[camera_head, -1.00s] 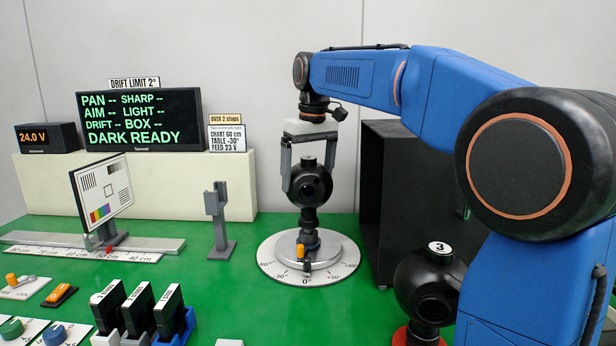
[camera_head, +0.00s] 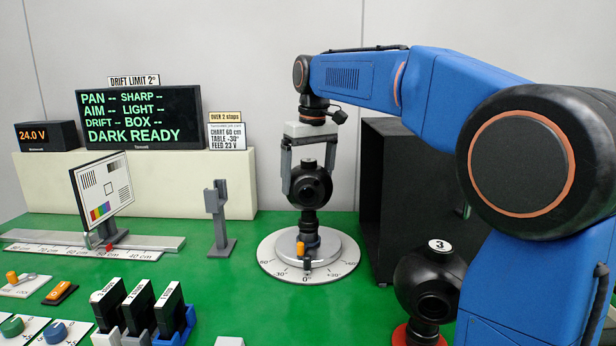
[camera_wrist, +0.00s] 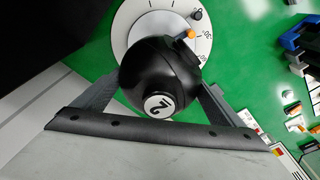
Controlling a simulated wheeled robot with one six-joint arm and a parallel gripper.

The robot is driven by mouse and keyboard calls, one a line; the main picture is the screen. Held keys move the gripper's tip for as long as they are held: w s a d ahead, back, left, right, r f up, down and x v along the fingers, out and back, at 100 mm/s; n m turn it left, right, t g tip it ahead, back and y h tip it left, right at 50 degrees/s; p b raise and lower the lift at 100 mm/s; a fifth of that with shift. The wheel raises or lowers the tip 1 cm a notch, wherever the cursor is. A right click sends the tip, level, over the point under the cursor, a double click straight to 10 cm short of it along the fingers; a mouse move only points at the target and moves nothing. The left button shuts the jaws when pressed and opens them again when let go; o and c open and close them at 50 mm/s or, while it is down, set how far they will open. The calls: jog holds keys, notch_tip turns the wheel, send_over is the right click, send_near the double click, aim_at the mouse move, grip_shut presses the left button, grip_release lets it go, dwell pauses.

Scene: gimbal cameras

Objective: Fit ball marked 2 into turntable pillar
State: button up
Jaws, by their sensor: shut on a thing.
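The black camera ball marked 2 (camera_head: 311,186) is held upright between the two fingers of my gripper (camera_head: 308,180), which is shut on it. In the wrist view the ball (camera_wrist: 160,76) shows its white label with a 2, between the fingers of my gripper (camera_wrist: 158,98). The turntable (camera_head: 275,262) is a round plate with a degree scale and a raised silver disc. Its dark pillar (camera_head: 308,228) rises directly under the ball. The ball's underside appears to meet the pillar's top; whether it is seated I cannot tell.
A ball marked 3 (camera_head: 428,283) stands on a red base at the lower right. A black box (camera_head: 395,190) stands right of the turntable. A grey post (camera_head: 219,220) and a test chart (camera_head: 103,195) stand left. Black cartridges (camera_head: 140,308) stand at the front left.

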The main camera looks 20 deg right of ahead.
jog(key=shift+f, duration=0.4)
jog(key=o, duration=1.6)
jog(key=shift+o, duration=0.2)
notch_tip(320, 180, up, 17)
jog(key=s, duration=0.2)
jog(key=shift+d, duration=0.3)
jog(key=shift+r, duration=0.1)
